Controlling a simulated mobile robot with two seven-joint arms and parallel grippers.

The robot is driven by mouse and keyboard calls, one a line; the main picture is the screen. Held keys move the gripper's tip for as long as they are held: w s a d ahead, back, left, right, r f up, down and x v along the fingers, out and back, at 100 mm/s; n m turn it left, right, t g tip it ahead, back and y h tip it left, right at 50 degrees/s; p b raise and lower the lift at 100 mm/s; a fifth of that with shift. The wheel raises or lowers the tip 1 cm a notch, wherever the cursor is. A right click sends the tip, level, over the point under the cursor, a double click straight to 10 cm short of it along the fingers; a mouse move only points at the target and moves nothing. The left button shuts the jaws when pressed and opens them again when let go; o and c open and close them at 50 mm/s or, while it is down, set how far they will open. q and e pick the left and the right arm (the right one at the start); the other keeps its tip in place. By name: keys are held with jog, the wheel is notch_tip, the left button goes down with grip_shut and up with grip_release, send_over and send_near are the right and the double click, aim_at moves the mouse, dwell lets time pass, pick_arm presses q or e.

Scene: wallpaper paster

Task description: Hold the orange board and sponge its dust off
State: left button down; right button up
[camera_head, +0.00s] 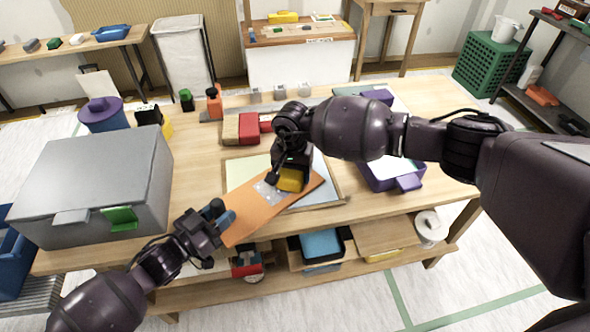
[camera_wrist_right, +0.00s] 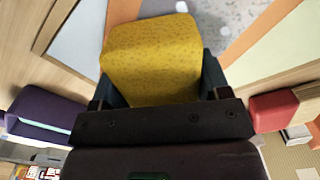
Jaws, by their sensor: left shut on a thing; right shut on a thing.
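The orange board (camera_head: 248,212) lies slanted above the wooden table's front half, its lower left end at my left gripper (camera_head: 222,218). My left gripper is shut on that end. A grey-white dust patch (camera_head: 268,189) shows near the middle of the board. My right gripper (camera_head: 291,172) is shut on the yellow sponge (camera_head: 291,181), at the board's right part beside the dust. In the right wrist view the sponge (camera_wrist_right: 152,60) fills the jaws, with the dust (camera_wrist_right: 220,22) and orange board (camera_wrist_right: 262,28) beyond it. I cannot tell whether the sponge touches the board.
A framed panel (camera_head: 330,182) lies under the board. A grey box (camera_head: 95,180) with a green latch stands at the left. A purple tray (camera_head: 392,175) is at the right. Red and tan blocks (camera_head: 240,128) and several bottles stand behind. The table's right end is fairly clear.

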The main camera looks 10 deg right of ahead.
aim_at(263, 198)
jog(key=s+a, duration=0.1)
jog(key=a, duration=0.1)
jog(key=s+a, duration=0.2)
jog(key=a, duration=0.1)
jog(key=s+a, duration=0.1)
jog(key=a, duration=0.2)
jog(key=shift+s+a, duration=0.25)
jog(key=shift+s, duration=0.1)
notch_tip(263, 198, up, 8)
jog(key=shift+d, duration=0.2)
